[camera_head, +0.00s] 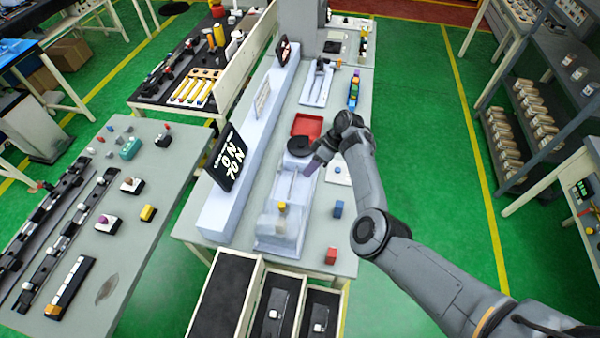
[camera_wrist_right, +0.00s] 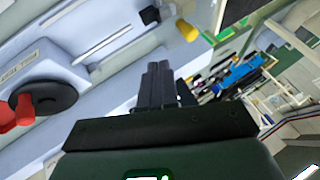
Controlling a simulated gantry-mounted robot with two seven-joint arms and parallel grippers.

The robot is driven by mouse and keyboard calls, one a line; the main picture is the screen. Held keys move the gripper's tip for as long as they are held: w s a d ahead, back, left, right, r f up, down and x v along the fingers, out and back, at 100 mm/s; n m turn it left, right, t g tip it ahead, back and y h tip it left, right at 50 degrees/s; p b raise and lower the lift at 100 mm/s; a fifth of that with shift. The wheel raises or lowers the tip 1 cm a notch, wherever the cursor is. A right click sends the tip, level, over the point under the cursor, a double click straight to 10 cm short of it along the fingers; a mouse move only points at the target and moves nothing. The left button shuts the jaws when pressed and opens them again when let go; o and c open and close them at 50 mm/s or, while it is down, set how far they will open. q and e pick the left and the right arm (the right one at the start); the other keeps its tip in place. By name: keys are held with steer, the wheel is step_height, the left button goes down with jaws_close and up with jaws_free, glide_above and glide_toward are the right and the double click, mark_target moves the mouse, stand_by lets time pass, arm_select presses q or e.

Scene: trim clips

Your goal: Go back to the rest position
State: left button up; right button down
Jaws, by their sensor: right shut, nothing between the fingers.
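My right arm comes in from the right in the head view. Its gripper (camera_head: 312,167) is over the grey workbench (camera_head: 312,236), beside the white fixture (camera_head: 285,187) with a black disc (camera_head: 301,145). In the right wrist view the dark fingers (camera_wrist_right: 160,85) are together with nothing held between them. The black disc (camera_wrist_right: 45,97) shows at the left there, and a yellow knob (camera_wrist_right: 187,31) lies beyond the fingertips. My left gripper does not show in either view.
A red tray (camera_head: 307,126) lies behind the disc. A blue block (camera_head: 338,209) and a red block (camera_head: 331,255) stand on the bench's right side. Open drawers (camera_head: 222,298) stick out at its front. A dark sign (camera_head: 229,160) stands on the left ledge.

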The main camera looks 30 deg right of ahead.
steer(key=s+d+f+g, duration=0.1)
steer(key=s+f, duration=0.4)
steer(key=s, duration=0.1)
steer(key=s+d+f+g+h+p, duration=0.1)
steer(key=s+f, duration=0.4)
steer(key=s, duration=0.1)
steer(key=s+d+f+m+g+p, duration=0.1)
steer(key=s+d+f, duration=0.1)
steer(key=s+f, duration=0.3)
steer(key=shift+s+d+f+g+h, duration=0.15)
steer(key=shift+s+g+h, duration=0.25)
steer(key=shift+s, duration=0.5)
steer(key=s+d+f+g+h+p, duration=0.1)
steer(key=s+d+f+h+p, duration=0.2)
steer(key=s, duration=0.7)
steer(key=s+r+h, duration=0.4)
steer(key=s+r, duration=0.1)
steer(key=s, duration=0.6)
steer(key=w+a+r+m+t+p, duration=0.1)
steer(key=a+r+t, duration=0.3)
steer(key=a+r, duration=0.4)
steer(key=w+a+r+m+t+y, duration=0.1)
steer(key=w+a+r+m+t, duration=0.2)
steer(key=a+r, duration=0.5)
step_height(320, 180, up, 5)
steer(key=shift+w+a+f+m+t+y+p, duration=0.2)
steer(key=shift+w+m+t+y+p, duration=0.1)
steer(key=shift+m+t+p, duration=0.15)
